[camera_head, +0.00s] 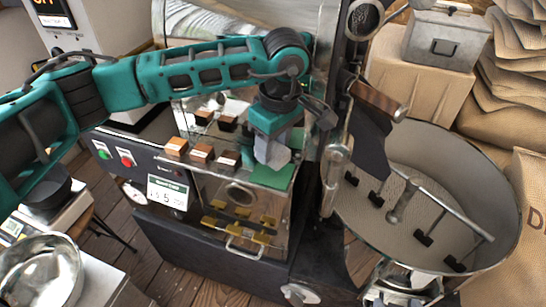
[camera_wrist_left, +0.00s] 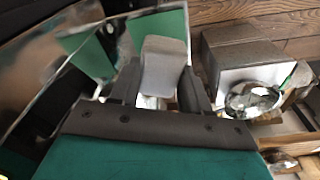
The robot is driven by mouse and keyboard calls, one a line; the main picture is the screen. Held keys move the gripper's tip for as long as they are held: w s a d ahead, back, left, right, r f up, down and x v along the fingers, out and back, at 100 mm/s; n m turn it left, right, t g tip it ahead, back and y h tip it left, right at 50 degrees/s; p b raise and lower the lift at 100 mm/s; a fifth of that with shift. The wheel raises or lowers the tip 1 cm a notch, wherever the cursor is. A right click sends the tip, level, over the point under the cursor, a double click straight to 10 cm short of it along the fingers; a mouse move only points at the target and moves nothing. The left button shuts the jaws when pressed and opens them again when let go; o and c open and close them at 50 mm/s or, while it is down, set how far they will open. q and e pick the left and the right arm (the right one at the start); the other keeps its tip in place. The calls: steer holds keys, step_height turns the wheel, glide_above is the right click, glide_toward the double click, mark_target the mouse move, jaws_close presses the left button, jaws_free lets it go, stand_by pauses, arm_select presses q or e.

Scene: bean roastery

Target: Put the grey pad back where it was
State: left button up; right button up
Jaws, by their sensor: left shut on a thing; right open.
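The grey pad (camera_head: 270,150) is a small light grey block. My left gripper (camera_head: 272,139) is shut on it, above the top of the roaster's metal cabinet near its right end. In the left wrist view the grey pad (camera_wrist_left: 163,66) sits between the two dark fingers of my left gripper (camera_wrist_left: 160,88). A flat green patch (camera_head: 284,174) lies on the cabinet top just under and behind the pad; I cannot tell whether the pad touches it. My right gripper is out of view.
Several small wooden-faced blocks (camera_head: 202,152) stand in a row left of the pad. The cabinet front has buttons, a green-and-white display sign (camera_head: 168,192) and brass fittings (camera_head: 238,220). A round cooling tray (camera_head: 500,195) stands right; a metal bowl (camera_head: 40,272) lower left.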

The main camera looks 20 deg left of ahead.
mark_target(273, 159)
arm_select(q)
steer(key=shift+f, duration=2.05)
steer(key=o, duration=1.1)
steer(key=r, duration=0.4)
steer(key=d+r, duration=0.1)
steer(key=r, duration=0.7)
steer(key=shift+s+d+b, duration=0.15)
steer(key=shift+s+b, duration=0.15)
steer(key=shift+s, duration=0.05)
